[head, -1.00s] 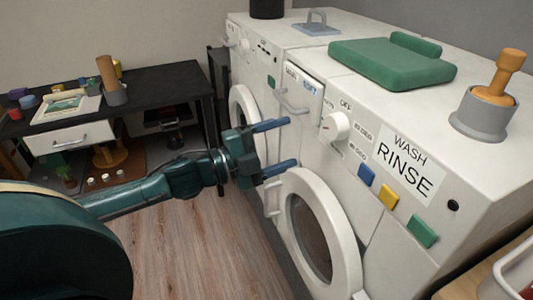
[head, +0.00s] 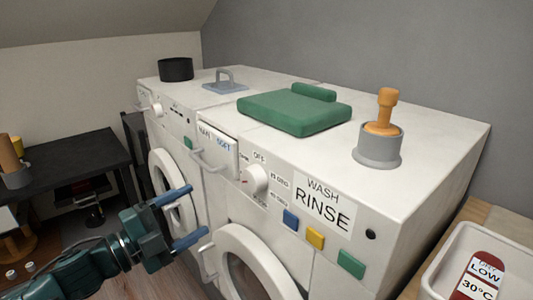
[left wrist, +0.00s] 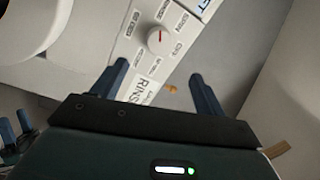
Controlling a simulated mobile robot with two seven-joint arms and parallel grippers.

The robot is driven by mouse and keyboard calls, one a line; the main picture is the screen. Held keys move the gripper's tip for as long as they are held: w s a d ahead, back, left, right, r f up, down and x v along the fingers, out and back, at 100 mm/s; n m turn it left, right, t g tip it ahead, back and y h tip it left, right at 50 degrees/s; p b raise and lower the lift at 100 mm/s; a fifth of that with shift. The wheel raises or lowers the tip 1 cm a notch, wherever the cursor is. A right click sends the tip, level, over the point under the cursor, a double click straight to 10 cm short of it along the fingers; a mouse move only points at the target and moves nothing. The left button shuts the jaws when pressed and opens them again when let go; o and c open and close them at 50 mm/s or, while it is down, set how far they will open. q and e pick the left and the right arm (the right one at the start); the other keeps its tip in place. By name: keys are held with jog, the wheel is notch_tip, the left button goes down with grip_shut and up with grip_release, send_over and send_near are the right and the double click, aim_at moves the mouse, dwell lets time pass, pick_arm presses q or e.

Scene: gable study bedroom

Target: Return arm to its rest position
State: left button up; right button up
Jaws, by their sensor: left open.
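My left gripper (head: 198,210) is open and empty in the head view, with its two blue fingers apart. It is in front of the white washing machine (head: 330,262), near the round door (head: 228,238) and below the drawer (head: 218,150). In the left wrist view, the open fingers (left wrist: 160,68) have nothing between them, and the dial (left wrist: 160,40) and RINSE label show beyond. Blue finger-like parts (left wrist: 22,122) at that view's left edge look like my right gripper; they are too small and cut off to judge.
A white bin (head: 452,255) stands right. A black desk (head: 75,160) is left.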

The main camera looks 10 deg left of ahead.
pick_arm(q)
jog(key=s+d+f+n+g+y+p, duration=0.1)
jog(key=s+f+n+y+p, duration=0.15)
jog(key=f+n, duration=0.45)
jog(key=s+d+f+n+y+p, duration=0.1)
jog(key=s+d+f+n+y, duration=0.25)
jog(key=f, duration=0.55)
jog(key=s+d+f+n+g+y+p, duration=0.1)
jog(key=s+d+f+n+g, duration=0.2)
jog(key=s+d+f+n, duration=0.2)
jog(key=s+f+n, duration=0.3)
jog(key=f, duration=0.1)
jog(key=shift+s+d+g, duration=0.3)
jog(key=shift+s+g, duration=0.1)
pick_arm(e)
jog(key=shift+s+d+r+h, duration=0.25)
jog(key=shift+d+r+h, duration=0.3)
jog(key=shift+d, duration=0.25)
jog(key=shift+r, duration=0.15)
jog(key=shift+s+a+g, duration=0.15)
jog(key=shift+s+g, duration=0.05)
jog(key=shift+g, duration=0.2)
jog(key=shift+w, duration=0.2)
jog(key=shift+c, duration=0.5)
